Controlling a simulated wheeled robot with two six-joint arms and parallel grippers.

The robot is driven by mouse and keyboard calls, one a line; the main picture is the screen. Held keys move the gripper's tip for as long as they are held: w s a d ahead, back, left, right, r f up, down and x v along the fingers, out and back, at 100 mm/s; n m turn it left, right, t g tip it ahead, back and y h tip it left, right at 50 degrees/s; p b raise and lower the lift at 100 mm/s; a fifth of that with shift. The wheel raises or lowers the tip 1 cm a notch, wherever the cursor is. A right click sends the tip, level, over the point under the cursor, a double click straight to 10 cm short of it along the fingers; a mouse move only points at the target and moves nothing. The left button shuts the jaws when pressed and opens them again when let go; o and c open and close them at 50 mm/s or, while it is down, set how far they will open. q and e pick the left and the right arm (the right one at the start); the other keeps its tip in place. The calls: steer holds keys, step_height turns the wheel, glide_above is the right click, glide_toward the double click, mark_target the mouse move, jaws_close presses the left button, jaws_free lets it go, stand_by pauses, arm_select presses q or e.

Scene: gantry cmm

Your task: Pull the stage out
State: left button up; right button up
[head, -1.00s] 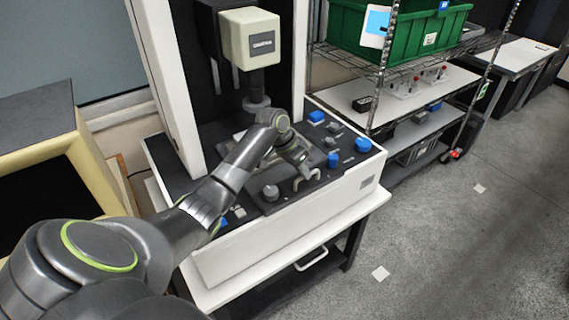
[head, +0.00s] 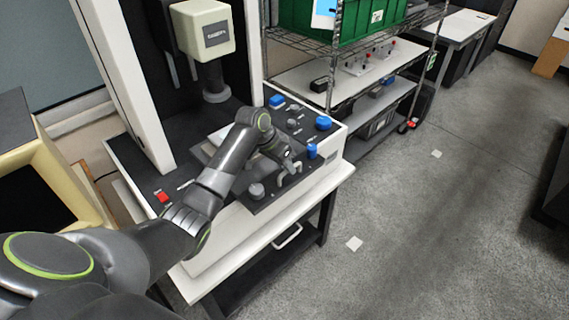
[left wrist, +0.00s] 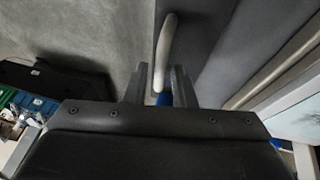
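The stage (head: 263,201) is a dark block with a grey knob and a grey bar handle (head: 288,171) on the measuring machine. In the head view its front part stands out past the white front edge. My left gripper (head: 287,158) is at the handle. In the left wrist view the handle (left wrist: 166,50) lies between the two close fingers of the left gripper (left wrist: 161,85), and they appear shut on it. The gripper body hides the handle's near end. My right gripper is not in view.
The machine (head: 115,90) stands on a white-topped table (head: 245,245) with blue knobs (head: 322,123) by the stage. Wire shelving (head: 340,90) with a green bin (head: 310,20) stands behind right.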

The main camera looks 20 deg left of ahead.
arm_select(q)
steer(key=shift+o, duration=0.7)
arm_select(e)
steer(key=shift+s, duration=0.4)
